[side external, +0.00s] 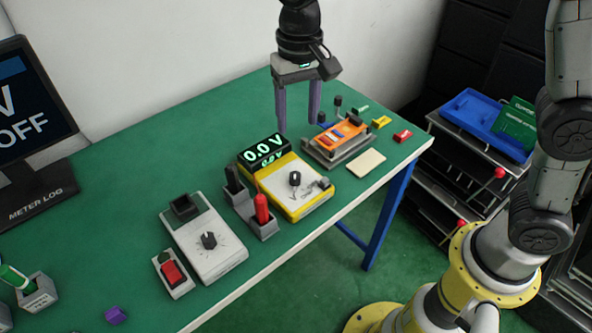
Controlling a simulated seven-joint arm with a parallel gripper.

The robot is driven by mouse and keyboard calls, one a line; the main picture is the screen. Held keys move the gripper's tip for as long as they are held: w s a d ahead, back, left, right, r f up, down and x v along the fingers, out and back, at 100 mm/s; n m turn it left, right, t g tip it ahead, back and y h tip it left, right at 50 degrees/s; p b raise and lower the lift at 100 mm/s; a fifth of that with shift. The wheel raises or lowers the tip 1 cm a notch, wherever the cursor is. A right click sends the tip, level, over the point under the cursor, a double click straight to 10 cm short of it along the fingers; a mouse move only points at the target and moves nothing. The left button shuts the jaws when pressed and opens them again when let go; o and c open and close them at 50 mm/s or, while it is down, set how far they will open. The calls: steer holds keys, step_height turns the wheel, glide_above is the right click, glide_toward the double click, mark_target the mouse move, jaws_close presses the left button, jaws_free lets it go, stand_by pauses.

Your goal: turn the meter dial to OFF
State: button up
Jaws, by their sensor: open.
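The yellow meter (292,187) lies on the green table, with its display (264,151) reading 0.0 V. Its black dial (295,179) sits on the white face. The mark the dial points at is too small to read. My gripper (298,130) is open and empty, fingers pointing down, above the table behind the meter and near the orange device. It looks apart from the dial. A monitor (30,110) at the left shows "V" and "OFF", partly cut off.
An orange device (340,137) in a grey holder stands right of the meter. Black and red probes (261,208) stand in holders at its left. A white box with a black knob (208,240) and a red switch (171,272) are further left. The back left table is clear.

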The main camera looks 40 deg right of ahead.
mark_target(296, 176)
steer(key=f, duration=1.4)
steer(key=shift+s+a+f, duration=0.15)
steer(key=shift+a+f, duration=0.1)
steer(key=shift+a, duration=0.05)
jaws_close()
